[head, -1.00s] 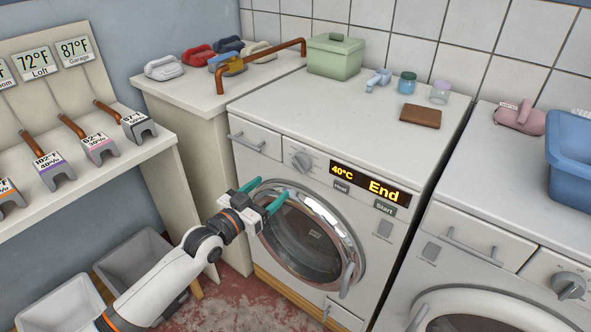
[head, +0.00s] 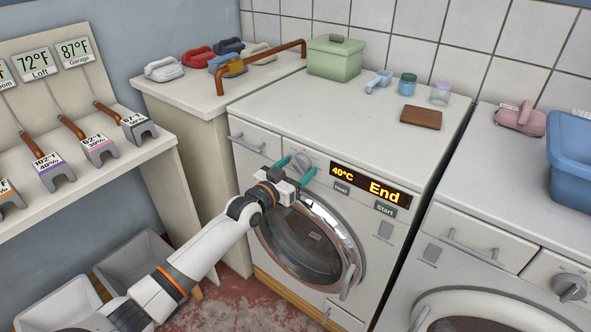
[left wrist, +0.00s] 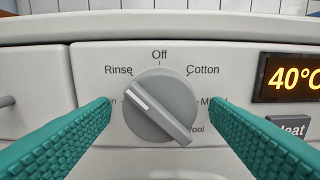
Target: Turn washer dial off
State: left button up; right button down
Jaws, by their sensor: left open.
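The washer dial (head: 302,158) is a grey round knob on the panel of the left washer (head: 345,110). In the left wrist view the dial (left wrist: 160,107) has a raised ridge with a white mark at its upper-left end, pointing left of Off, towards the Rinse side. Labels Off, Rinse and Cotton are readable; others are partly hidden by the fingers. My left gripper (head: 295,168) is open in front of the dial. Its teal fingers (left wrist: 160,125) stand left and right of the knob, with gaps visible. My right gripper is not in view.
The washer display (head: 370,184) reads 40°C and End, with Heat and Start buttons beneath. A drawer handle (head: 247,143) is left of the dial, and the round door (head: 310,240) is below. A second washer (head: 500,220) stands to the right.

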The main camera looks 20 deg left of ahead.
pick_arm(q)
jog(key=c, duration=0.9)
jog(key=shift+c, duration=0.2)
jog(key=shift+m, duration=0.3)
jog(key=m, duration=0.4)
jog(key=shift+p, duration=0.3)
jog(key=shift+a+m, duration=0.1)
jog(key=shift+m, duration=2)
jog(key=o, duration=0.9)
jog(key=shift+o, duration=0.2)
